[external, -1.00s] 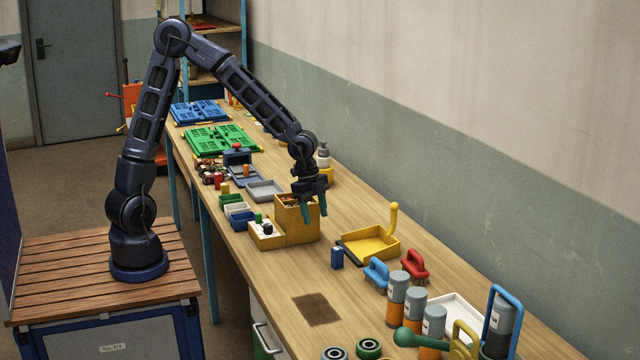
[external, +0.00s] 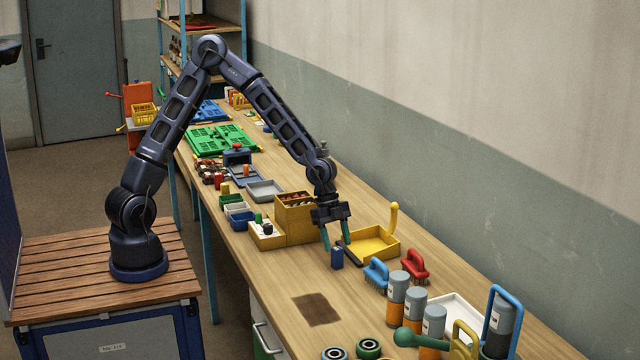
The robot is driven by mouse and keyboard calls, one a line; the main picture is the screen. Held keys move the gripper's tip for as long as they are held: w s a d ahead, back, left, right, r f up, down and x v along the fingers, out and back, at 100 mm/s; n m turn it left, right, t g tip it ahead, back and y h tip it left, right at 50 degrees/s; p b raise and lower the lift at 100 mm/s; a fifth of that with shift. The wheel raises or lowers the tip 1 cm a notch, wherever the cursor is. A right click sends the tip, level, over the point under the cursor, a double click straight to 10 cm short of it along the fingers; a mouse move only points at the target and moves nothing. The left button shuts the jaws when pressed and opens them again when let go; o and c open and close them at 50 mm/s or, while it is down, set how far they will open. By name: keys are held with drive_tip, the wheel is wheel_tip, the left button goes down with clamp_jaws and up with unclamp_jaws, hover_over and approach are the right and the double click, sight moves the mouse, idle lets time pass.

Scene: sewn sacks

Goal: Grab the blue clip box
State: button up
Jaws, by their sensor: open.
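A small upright dark-blue box (external: 337,259), which looks like the blue clip box, stands on the wooden bench left of the yellow tray. My gripper (external: 336,241) points down right at this box, its two green-tipped fingers apart. The fingertips appear at or just above the top of the box, one toward each side. Nothing is held between them. I cannot tell from this view whether the fingers touch the box.
The yellow tray (external: 384,250) with an upright handle is close on the right. A yellow box (external: 297,228) stands behind on the left. Blue (external: 376,273) and red (external: 414,266) brushes stand to the right front. Bench around the brown patch (external: 316,309) is clear.

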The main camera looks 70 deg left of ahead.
sight(340, 263)
drive_tip(key=shift+s+x, duration=0.15)
drive_tip(key=shift+x, duration=0.95)
drive_tip(key=shift+s+x, duration=0.15)
drive_tip(key=shift+x, duration=1)
drive_tip(key=shift+w+d+f, duration=0.1)
drive_tip(key=shift+d+f, duration=0.15)
drive_tip(key=shift+f, duration=0.35)
drive_tip(key=c, duration=1)
drive_tip(key=shift+r, duration=0.1)
drive_tip(key=shift+c, duration=0.2)
